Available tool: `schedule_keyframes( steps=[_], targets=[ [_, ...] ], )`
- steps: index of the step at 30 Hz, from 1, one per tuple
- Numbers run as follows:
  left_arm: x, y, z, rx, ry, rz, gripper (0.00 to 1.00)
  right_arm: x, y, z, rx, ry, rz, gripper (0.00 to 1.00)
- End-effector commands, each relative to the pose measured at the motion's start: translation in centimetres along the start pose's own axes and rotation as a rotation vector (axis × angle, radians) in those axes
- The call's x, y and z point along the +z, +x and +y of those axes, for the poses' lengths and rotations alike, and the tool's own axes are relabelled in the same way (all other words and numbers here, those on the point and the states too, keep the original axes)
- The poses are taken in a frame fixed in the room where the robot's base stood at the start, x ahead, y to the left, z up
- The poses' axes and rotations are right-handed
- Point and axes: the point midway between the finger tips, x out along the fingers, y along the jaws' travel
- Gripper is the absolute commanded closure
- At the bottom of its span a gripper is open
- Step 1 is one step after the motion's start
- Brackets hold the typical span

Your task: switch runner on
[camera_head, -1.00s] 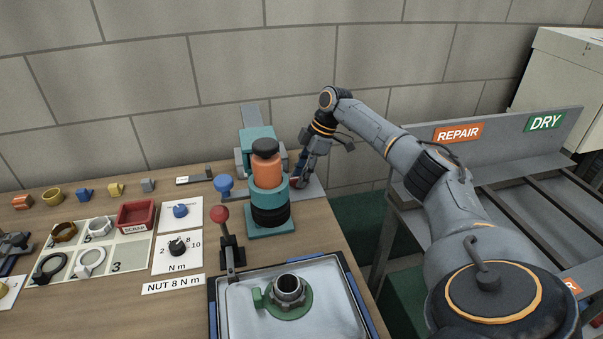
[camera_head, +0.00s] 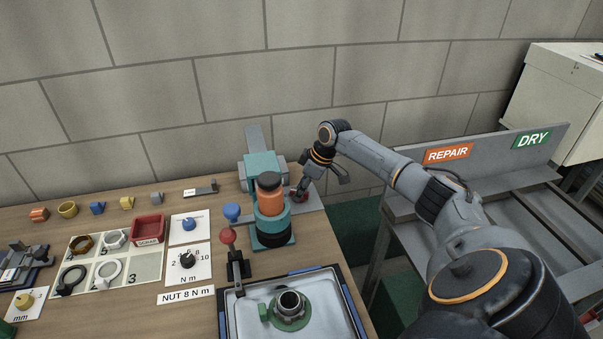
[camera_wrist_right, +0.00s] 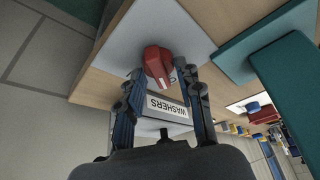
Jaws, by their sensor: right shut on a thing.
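The runner (camera_head: 270,200) is a teal machine with an orange and black cylinder, standing at the back right of the bench. A red rotary knob (camera_head: 301,197) sits on a grey plate (camera_head: 310,204) just right of it. My right gripper (camera_wrist_right: 160,82) is shut on the red knob, with a finger on each side of it, as the right wrist view shows. The knob (camera_wrist_right: 156,62) has a pale mark on one side; its lower part is hidden by the fingers and label in the wrist view. My left gripper is not in view.
A tray (camera_head: 247,320) with a green flanged part (camera_head: 289,310) lies in front. A grey rack (camera_head: 500,175) stands at the right.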

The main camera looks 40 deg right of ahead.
Motion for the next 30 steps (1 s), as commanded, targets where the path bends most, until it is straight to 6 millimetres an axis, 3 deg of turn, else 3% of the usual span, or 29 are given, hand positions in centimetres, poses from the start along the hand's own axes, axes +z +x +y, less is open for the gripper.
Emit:
schedule_keyframes(
  steps=[1,15,30],
  targets=[
    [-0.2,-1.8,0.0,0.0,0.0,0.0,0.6,-0.2,-0.7,-0.2,0.012,0.04,-0.004,0.96],
    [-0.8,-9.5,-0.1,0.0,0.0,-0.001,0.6,-0.4,-0.6,-0.5,0.184,0.452,-0.002,0.96],
    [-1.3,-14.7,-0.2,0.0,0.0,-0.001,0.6,-0.4,-0.1,-0.6,0.343,0.833,-0.003,0.96]
  ],
)
